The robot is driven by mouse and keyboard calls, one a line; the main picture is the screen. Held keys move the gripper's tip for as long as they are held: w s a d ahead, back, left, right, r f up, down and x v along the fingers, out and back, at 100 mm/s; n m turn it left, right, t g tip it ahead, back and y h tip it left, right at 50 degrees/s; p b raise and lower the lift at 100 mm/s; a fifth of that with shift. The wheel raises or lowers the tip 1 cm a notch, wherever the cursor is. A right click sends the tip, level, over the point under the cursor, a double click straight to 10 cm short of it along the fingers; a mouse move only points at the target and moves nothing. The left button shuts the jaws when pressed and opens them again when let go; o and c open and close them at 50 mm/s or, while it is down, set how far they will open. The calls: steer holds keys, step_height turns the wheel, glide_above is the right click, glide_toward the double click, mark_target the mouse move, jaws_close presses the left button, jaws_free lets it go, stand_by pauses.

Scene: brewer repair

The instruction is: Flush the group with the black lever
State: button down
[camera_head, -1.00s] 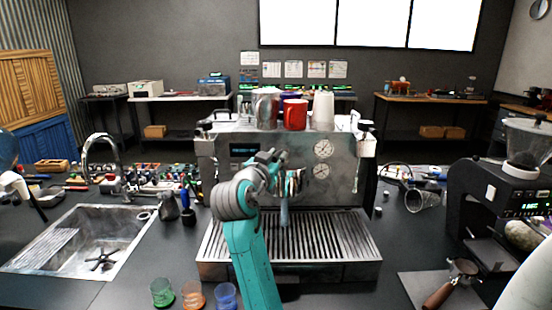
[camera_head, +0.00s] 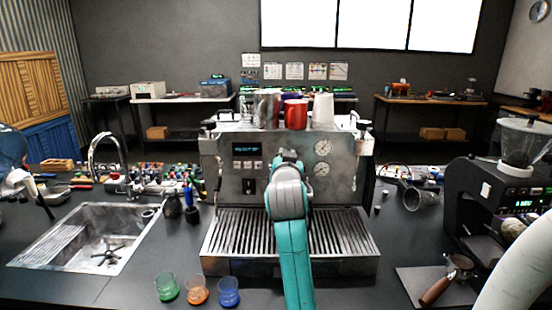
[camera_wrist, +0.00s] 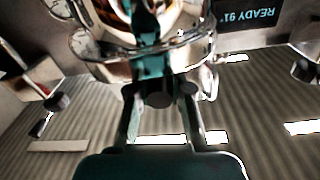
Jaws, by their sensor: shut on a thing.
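The espresso machine (camera_head: 230,165) stands at the middle of the counter, with a lit display, buttons and two gauges on its front. My arm reaches up in front of it and hides the group and my gripper in the head view. In the wrist view, which is upside down, my gripper (camera_wrist: 160,105) is shut on a dark round knob, which looks like the end of the black lever (camera_wrist: 158,95). Shiny curved metal of the group (camera_wrist: 110,45) lies just beyond the fingers. The rest of the lever is mostly hidden.
The slatted drip tray (camera_head: 235,232) lies below the group. Green (camera_head: 166,288), orange (camera_head: 196,290) and blue (camera_head: 228,291) cups stand in front. A sink (camera_head: 90,235) is at left; a grinder (camera_head: 480,200) and portafilter (camera_head: 447,280) are at right. A red mug (camera_head: 295,113) stands on top.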

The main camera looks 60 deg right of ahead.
steer(key=shift+s+d+n+t+y, duration=0.3)
steer(key=shift+n+t+y, duration=0.35)
steer(key=shift+t+y, duration=0.1)
steer(key=shift+s+d+n+t+y, duration=0.35)
steer(key=shift+n+t+y, duration=0.35)
steer(key=shift+t, duration=0.1)
steer(key=shift+s+d+n+t+y, duration=0.3)
steer(key=shift+n+t+y, duration=0.35)
steer(key=shift+t, duration=0.1)
steer(key=c, duration=1.1)
jaws_free()
steer(key=shift+d, duration=0.1)
steer(key=shift+o, duration=0.2)
steer(key=v, duration=0.7)
steer(key=shift+s, duration=0.35)
